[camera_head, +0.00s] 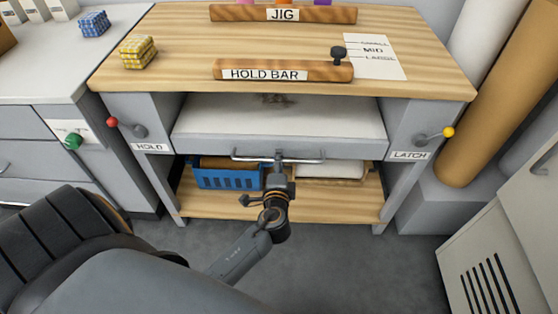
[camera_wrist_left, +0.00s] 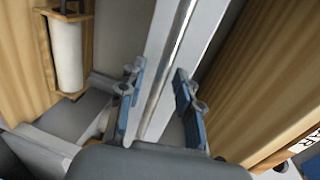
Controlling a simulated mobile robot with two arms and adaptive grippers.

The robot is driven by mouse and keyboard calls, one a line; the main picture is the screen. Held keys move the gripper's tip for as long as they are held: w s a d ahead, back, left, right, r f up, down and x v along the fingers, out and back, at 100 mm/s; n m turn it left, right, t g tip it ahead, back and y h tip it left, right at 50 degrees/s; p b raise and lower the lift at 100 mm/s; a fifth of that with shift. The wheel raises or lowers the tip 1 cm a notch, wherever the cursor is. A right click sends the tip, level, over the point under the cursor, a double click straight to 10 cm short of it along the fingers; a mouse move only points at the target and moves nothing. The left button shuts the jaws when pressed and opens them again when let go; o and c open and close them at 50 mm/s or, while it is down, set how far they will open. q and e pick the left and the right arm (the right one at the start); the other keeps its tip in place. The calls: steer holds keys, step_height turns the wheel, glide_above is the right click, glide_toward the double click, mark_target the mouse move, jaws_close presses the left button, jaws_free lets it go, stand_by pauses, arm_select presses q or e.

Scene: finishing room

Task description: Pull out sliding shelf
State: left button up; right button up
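The sliding shelf (camera_head: 280,118) is a pale grey tray under the wooden bench top, with a grey front (camera_head: 200,142). A metal bar handle (camera_head: 305,160) runs along that front. My left gripper (camera_head: 278,157) is at the middle of the handle, partly hidden by its own wrist. In the left wrist view my left gripper (camera_wrist_left: 160,95) is open, its blue-padded fingers on either side of the shiny handle (camera_wrist_left: 172,60). Gaps show between the bar and both fingers. My right gripper is in neither view.
A red knob (camera_head: 112,122) marked HOLD and a yellow knob (camera_head: 448,132) marked LATCH flank the shelf. A blue basket (camera_head: 225,179) stands on the bench's lower shelf (camera_head: 320,205). Cabinets stand left and lower right. Grey floor (camera_head: 340,270) is clear in front.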

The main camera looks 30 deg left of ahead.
arm_select(q)
steer(key=shift+w+a+f, duration=0.1)
steer(key=shift+w+a, duration=0.2)
steer(key=shift+w, duration=0.15)
jaws_close()
steer(key=shift+d+f, duration=0.1)
steer(key=shift+f, duration=0.05)
